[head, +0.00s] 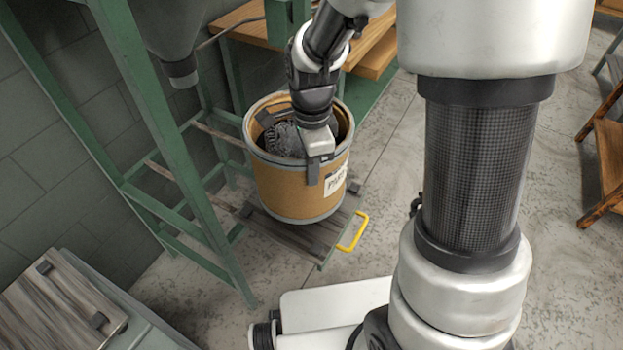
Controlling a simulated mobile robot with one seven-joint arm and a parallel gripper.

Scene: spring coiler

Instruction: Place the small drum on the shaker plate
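The small drum (285,190) is a tan open-topped barrel with grey metal rims and a white label. It stands upright on a low wooden platform with a yellow handle. Dark, partly hidden contents show inside it. My gripper (316,165) is at the drum's near rim, with one dark finger hanging down outside the wall. The other finger is hidden, so I cannot tell whether it grips the rim. A weathered wooden plate with dark corner blocks (55,312), which looks like the shaker plate, lies bare at the lower left.
The low platform (292,234) has dark blocks at its edges. A green steel frame (160,130) with a grey hopper (176,35) stands left of the drum. A wooden bench (365,50) is behind it. Concrete floor is open at right, with a wooden rack (606,150) at the edge.

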